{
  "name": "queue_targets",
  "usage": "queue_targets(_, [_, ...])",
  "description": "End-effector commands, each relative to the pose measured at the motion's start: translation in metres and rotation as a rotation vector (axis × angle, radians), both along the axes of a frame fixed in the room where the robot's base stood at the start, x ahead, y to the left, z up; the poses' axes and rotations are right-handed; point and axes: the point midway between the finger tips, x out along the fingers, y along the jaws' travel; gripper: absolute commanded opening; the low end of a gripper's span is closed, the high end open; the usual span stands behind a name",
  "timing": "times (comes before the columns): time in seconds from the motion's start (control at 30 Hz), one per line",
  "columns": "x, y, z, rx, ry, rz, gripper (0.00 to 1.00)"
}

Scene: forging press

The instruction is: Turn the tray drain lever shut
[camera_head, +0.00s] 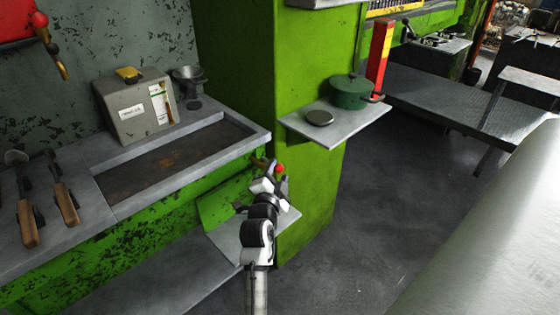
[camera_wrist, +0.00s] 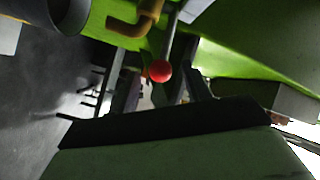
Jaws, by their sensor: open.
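The tray drain lever shows as a thin rod with a red ball knob (camera_head: 280,168) at the right front corner of the sunken tray (camera_head: 222,122). In the wrist view the red knob (camera_wrist: 159,71) hangs at the end of the grey rod, beside a bent brass pipe (camera_wrist: 140,27). My gripper (camera_head: 272,178) is at the lever, just below the bench edge. Its open fingers (camera_wrist: 160,84) show in the wrist view, with the knob between them in the picture. I cannot tell whether they touch it. The fingers partly hide the lever in the head view.
A green pillar (camera_head: 305,205) stands close right of my gripper, with a shelf (camera_head: 350,125) holding a green pot (camera_head: 350,92). A grey box (camera_head: 135,108) and wooden-handled tools (camera_head: 65,200) are on the bench.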

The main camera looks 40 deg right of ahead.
Motion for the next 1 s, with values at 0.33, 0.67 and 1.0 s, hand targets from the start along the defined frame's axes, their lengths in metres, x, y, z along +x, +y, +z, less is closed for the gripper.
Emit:
queue_targets(0.33, [0.025,-0.032,0.001,-0.001,0.0,0.001,0.48])
queue_targets(0.67, [0.027,-0.034,0.0,-0.001,0.001,0.001,0.48])
queue_targets(1.0, [0.027,-0.034,0.0,-0.001,0.001,0.001,0.05])
